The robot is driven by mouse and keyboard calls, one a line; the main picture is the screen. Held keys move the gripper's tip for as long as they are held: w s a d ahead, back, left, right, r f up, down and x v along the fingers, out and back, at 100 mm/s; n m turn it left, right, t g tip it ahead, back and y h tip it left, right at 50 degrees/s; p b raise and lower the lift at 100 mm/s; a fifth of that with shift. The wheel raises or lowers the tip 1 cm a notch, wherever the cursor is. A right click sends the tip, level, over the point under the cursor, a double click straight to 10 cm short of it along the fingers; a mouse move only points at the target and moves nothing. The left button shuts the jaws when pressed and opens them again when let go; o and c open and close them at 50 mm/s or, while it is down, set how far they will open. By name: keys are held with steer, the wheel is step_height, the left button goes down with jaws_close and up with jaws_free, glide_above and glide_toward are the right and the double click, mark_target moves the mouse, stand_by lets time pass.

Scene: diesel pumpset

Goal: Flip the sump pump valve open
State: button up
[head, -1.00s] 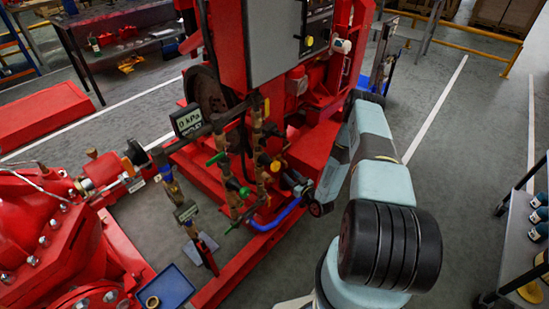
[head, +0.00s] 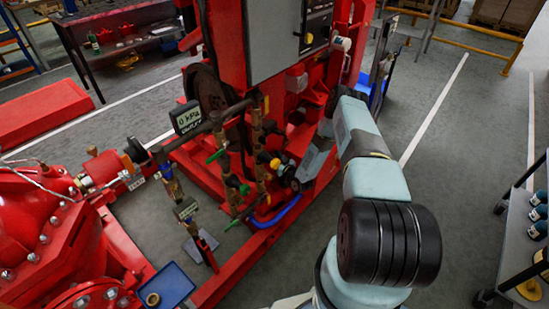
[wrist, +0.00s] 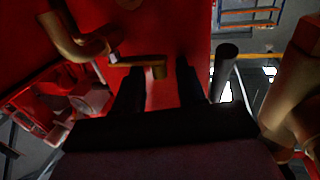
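My gripper (wrist: 162,72) is open, its two dark fingers pointing forward. A brass-coloured lever or bent fitting (wrist: 150,64) shows at the fingertips, its right end in the gap between them; I cannot tell whether they touch. Which one is the sump pump valve I cannot tell. My wrist is just right of the yellow knob; the fingertips are hidden or too small to see there.
A brass pipe (wrist: 75,38) stands close on the left in the wrist view, another (wrist: 295,90) on the right. A dark grey cylinder (wrist: 225,70) is right of the fingers. A blue hose (head: 278,217) runs below the valves.

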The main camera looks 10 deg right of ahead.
steer(key=shift+w, duration=0.1)
steer(key=shift+c, duration=0.3)
jaws_close()
steer(key=shift+n+y, duration=0.3)
steer(key=shift+y, duration=0.2)
steer(key=shift+s+d+n+g+y, duration=0.2)
steer(key=shift+d+n+g+y, duration=0.25)
steer(key=shift+n+g+y, duration=0.55)
steer(key=shift+s+d+n+g+y, duration=0.15)
steer(key=shift+d+n+g+y, duration=0.25)
steer(key=shift+n+g+y, duration=0.6)
steer(key=shift+s+d+n+g+y, duration=0.2)
steer(key=shift+d+n+g+y, duration=0.4)
steer(key=shift+y, duration=0.7)
steer(key=shift+a, duration=0.1)
steer(key=shift+o, duration=0.3)
jaws_free()
steer(key=v, duration=1.3)
steer(key=shift+s+d, duration=0.2)
steer(key=shift+d, duration=0.15)
